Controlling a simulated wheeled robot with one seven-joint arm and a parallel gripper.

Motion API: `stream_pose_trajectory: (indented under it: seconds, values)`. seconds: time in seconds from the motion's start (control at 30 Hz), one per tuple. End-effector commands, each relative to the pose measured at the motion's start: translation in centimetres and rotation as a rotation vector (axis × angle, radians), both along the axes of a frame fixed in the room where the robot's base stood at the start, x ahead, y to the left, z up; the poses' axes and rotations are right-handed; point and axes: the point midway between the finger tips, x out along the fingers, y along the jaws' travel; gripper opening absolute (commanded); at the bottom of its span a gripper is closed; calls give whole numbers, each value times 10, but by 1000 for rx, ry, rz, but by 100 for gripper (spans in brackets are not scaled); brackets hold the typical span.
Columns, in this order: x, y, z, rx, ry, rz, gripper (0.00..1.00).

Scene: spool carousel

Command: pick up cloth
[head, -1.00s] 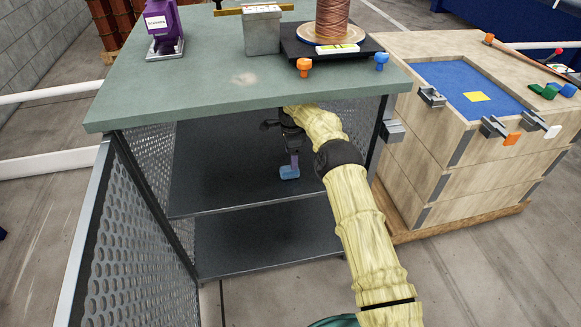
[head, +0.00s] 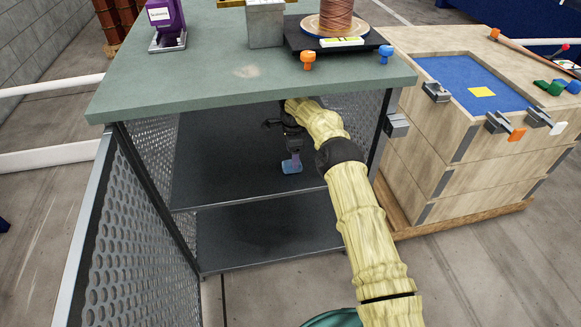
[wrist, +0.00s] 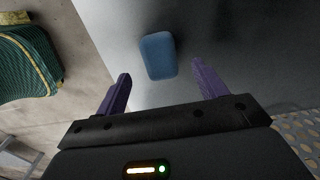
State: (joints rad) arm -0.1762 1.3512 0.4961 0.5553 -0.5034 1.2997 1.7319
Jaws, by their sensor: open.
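The cloth (wrist: 158,55) is a small blue rounded rectangle lying on the dark upper shelf under the green tabletop. In the wrist view it lies ahead of my gripper (wrist: 161,85), roughly between the lines of the two purple fingers, which are apart with nothing between them. In the head view the cloth (head: 291,167) shows on the shelf just below my gripper (head: 290,155). My gripper reaches in under the tabletop; its fingers are small and partly hidden there.
The green tabletop (head: 190,80) hangs over the shelf (head: 230,180). A lower shelf (head: 265,240) is bare. A wooden crate (head: 440,165) stands to the right. The upper shelf around the cloth looks clear.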

Motion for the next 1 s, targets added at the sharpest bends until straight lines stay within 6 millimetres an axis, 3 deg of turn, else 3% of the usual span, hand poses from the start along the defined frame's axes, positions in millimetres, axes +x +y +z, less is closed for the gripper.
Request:
stream_pose_trajectory:
  seconds: [0.4, 0.97, 1.0]
  values:
    - [-1, 5, -51, 1, 1, 0, 71]
    - [-2, 6, -51, 0, 0, 2, 71]
    - [-2, 6, -51, 0, 0, 2, 65]
